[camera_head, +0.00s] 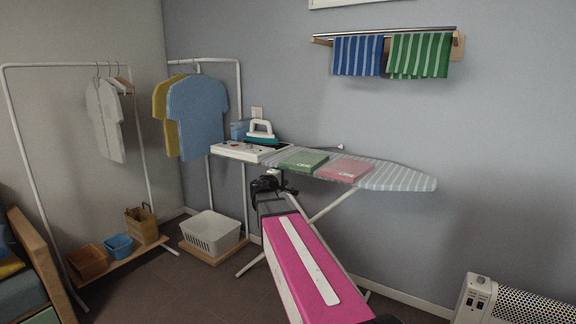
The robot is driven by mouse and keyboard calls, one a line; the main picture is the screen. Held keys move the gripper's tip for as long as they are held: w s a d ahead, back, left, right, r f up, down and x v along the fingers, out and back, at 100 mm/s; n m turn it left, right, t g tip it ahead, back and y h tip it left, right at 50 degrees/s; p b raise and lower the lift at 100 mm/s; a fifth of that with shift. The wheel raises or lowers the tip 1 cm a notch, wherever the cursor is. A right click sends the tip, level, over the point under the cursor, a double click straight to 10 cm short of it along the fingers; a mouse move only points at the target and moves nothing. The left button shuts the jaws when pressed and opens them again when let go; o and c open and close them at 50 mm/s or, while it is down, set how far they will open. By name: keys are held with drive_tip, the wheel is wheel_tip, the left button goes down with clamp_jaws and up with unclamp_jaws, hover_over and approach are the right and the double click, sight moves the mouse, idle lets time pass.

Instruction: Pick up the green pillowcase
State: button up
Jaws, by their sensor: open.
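A green folded cloth (303,162), which fits the green pillowcase, lies flat on the ironing board (398,179). It has a small white label. A pink folded cloth (345,169) lies just to its right. My gripper (268,182), black, is in front of the board's left part, below and left of the green cloth and apart from it in the picture. It is open, and I see nothing between its fingers. The fingertips are small and dark here.
A white iron (261,130) stands at the board's left end near a pale panel (240,151). Striped towels, blue (358,56) and green (419,55), hang above. A clothes rack with a white basket (210,232) is left; a heater (510,302) is at lower right.

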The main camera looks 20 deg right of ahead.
sight(294, 168)
drive_tip(key=x, duration=1)
drive_tip(key=shift+w, duration=0.4)
clamp_jaws()
